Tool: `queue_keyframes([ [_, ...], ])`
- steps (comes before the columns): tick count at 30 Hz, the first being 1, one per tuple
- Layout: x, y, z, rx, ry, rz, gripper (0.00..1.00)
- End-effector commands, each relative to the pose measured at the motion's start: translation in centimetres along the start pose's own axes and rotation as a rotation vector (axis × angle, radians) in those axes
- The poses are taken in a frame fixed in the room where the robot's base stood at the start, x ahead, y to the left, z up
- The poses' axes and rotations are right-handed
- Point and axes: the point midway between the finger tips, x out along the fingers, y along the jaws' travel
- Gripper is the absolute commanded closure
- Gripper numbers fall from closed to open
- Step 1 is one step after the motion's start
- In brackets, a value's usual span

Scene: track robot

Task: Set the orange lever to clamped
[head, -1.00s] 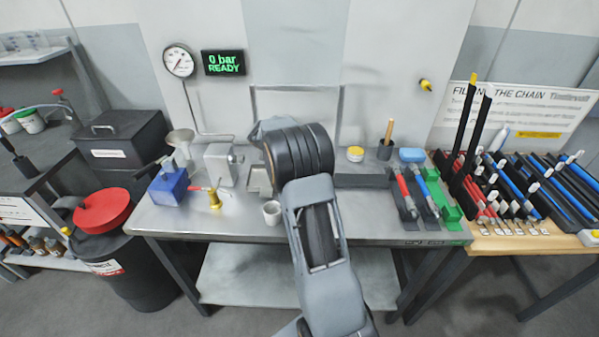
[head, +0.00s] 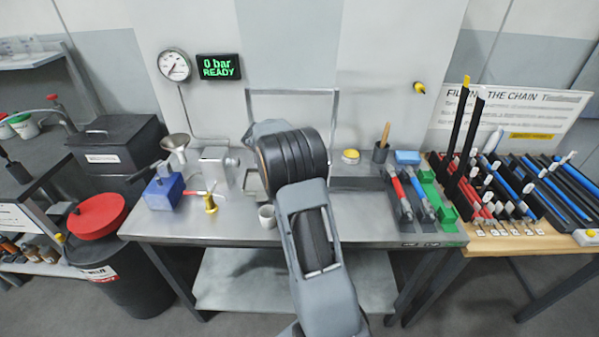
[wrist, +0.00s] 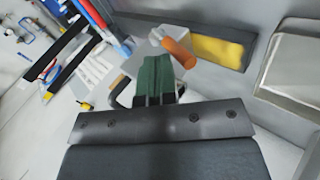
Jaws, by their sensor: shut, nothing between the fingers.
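An orange handle (wrist: 178,48), which looks like the orange lever, shows in the wrist view at upper middle, beside a pale grey block. My gripper (wrist: 150,70) points toward it, with its dark green fingers together and empty. The handle appears just past the fingertips, to their right; I cannot tell whether they touch. In the head view my arm's wrist covers the middle of the bench, and I cannot make out the lever or my fingers there. Whether the lever is at clamped cannot be read.
A blue block (head: 163,192) and a yellow-based tool (head: 210,204) lie farther left. A green rack (head: 437,200) is at right.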

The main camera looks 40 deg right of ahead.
Motion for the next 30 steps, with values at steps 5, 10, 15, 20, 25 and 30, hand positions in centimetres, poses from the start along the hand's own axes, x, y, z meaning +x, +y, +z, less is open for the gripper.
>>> queue_keyframes([
  [5,-1.9,2.9,-0.4,0.006,0.001,0.000,1.00],
  [10,-5.4,1.9,-0.2,0.003,0.004,-0.001,1.00],
  [15,-8.5,1.6,-0.1,-0.001,0.006,-0.001,1.00],
  [20,-10.3,1.6,-0.1,0.001,0.005,-0.001,1.00],
  [25,-11.2,1.6,-0.1,0.001,0.003,0.000,1.00],
  [30,-11.4,1.6,-0.1,0.001,0.002,0.001,1.00],
])
